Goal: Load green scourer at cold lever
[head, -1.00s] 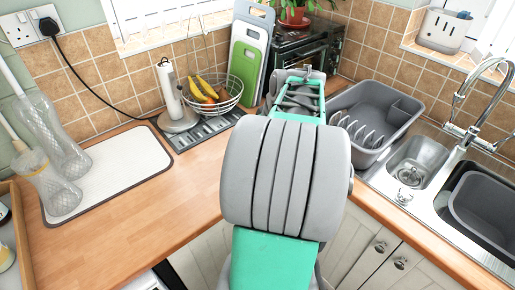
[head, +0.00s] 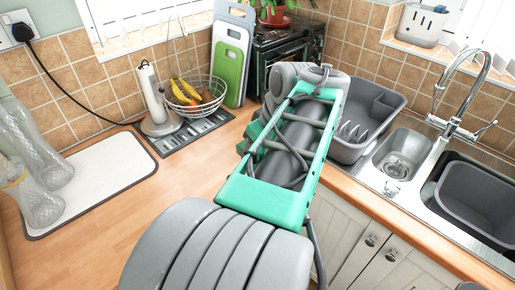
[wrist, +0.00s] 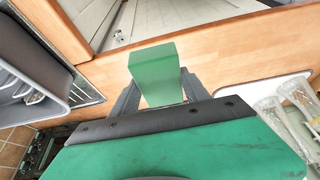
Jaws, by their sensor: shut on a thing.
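The green scourer (wrist: 155,62) is a pale green block in the wrist view. My gripper (wrist: 160,88) is shut on it, with one grey finger at each side. It is held above the wooden worktop, near the worktop's edge. In the head view my own arm hides the gripper and scourer. The chrome tap (head: 455,128) stands behind the sink at the right of the head view. It has a short lever at each side, the right one (head: 486,129) and the left one (head: 436,120). I cannot tell which is cold. My gripper is well away from both.
A grey dish rack (head: 385,108) stands left of the steel sink (head: 402,150). A grey basin (head: 480,195) sits in the sink's right bowl. A wire fruit bowl (head: 200,92) and paper-towel stand (head: 158,115) are at the back. The worktop (head: 180,185) is bare in front.

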